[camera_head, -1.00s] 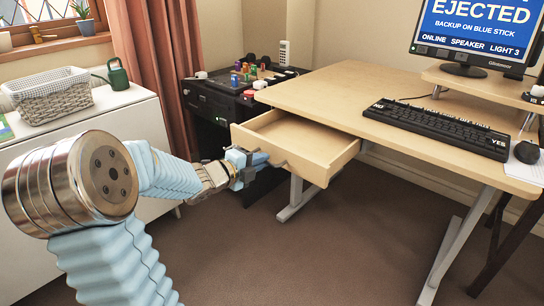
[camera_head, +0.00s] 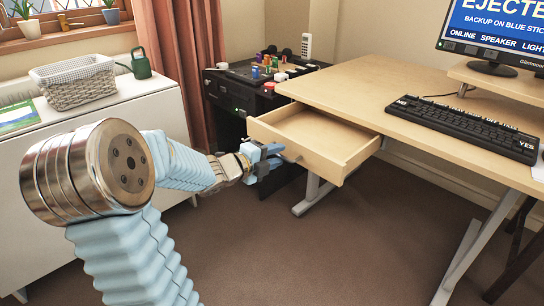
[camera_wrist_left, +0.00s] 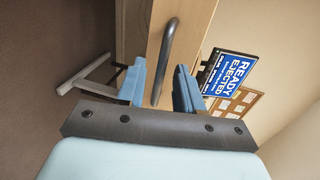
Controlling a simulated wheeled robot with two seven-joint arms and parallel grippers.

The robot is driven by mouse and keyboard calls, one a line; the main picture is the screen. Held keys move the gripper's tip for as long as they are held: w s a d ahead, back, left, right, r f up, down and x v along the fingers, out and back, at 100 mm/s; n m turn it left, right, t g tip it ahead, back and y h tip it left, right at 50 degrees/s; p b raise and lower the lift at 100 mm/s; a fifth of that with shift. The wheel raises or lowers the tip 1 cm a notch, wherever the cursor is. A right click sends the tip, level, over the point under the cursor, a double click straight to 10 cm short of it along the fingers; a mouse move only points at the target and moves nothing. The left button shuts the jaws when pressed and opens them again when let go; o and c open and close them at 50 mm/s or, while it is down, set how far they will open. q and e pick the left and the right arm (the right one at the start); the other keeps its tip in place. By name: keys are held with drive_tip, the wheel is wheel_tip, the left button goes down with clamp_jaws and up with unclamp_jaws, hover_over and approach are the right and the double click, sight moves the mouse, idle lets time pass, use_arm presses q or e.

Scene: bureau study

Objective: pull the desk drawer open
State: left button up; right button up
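The wooden desk drawer (camera_head: 312,150) stands pulled out from under the desk top (camera_head: 375,88), and its inside shows empty. Its metal bar handle (camera_wrist_left: 163,62) runs between the two blue fingers of my left gripper (camera_wrist_left: 160,88) in the left wrist view. The fingers are spread, with a gap on each side of the bar, so the gripper is open around the handle's end and not clamped on it. In the head view my left gripper (camera_head: 266,163) is just in front of the drawer front. My right gripper is not in view.
A keyboard (camera_head: 465,128) and a monitor (camera_head: 492,35) are on the desk. A black cabinet (camera_head: 228,110) with small coloured items stands behind the drawer. A white cabinet (camera_head: 150,110) with a basket (camera_head: 75,83) is at left. The floor in front is clear.

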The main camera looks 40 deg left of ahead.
use_arm(q)
drive_tip(key=p+v, duration=0.1)
drive_tip(key=v, duration=1.2)
drive_tip(key=shift+s, duration=0.4)
drive_tip(key=shift+a+r, duration=0.1)
